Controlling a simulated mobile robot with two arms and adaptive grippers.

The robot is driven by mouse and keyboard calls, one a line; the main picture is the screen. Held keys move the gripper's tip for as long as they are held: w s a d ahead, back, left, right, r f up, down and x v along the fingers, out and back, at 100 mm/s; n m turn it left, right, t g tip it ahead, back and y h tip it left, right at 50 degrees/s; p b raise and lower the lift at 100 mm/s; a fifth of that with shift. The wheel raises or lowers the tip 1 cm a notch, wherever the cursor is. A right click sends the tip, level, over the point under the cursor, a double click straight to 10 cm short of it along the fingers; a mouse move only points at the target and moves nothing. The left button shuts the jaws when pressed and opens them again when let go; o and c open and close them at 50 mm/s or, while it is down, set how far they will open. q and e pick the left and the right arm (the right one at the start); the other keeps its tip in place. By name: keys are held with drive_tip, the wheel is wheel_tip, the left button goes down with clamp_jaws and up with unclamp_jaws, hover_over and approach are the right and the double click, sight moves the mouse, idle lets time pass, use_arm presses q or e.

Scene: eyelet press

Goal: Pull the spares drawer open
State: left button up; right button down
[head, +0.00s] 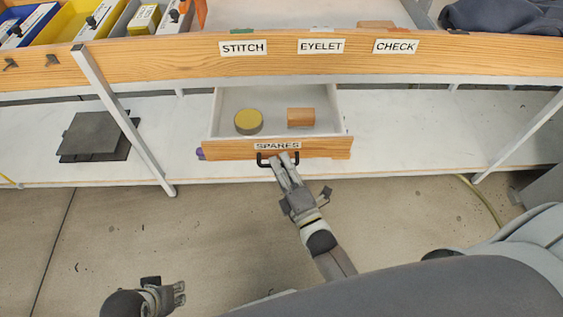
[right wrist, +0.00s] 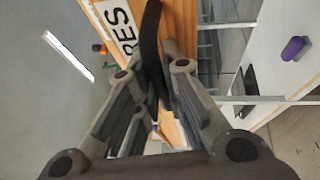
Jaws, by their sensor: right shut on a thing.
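The spares drawer (head: 222,152) is pulled out below the workbench, with its inside showing. Its wooden front carries a SPARES label and a black handle (head: 262,160). My right gripper (head: 284,160) is shut on that handle; in the right wrist view the dark handle (right wrist: 152,40) runs between the fingers. Inside the drawer are a round tin with a yellow top (head: 248,121) and a wooden block (head: 301,117). How far the drawer runs back under the bench is hidden. My left gripper (head: 180,293) is low at the left, away from the drawer, with its fingers apart and empty.
The bench's wooden front edge (head: 150,57) bears STITCH, EYELET and CHECK labels. A slanted metal leg (head: 125,120) stands left of the drawer, another (head: 520,135) at right. Dark plates (head: 90,135) lie on the lower shelf. The floor in front is mostly clear.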

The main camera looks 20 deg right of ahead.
drive_tip(key=shift+f, duration=0.1)
drive_tip(key=c, duration=1.8)
unclamp_jaws()
drive_tip(key=v, duration=1.2)
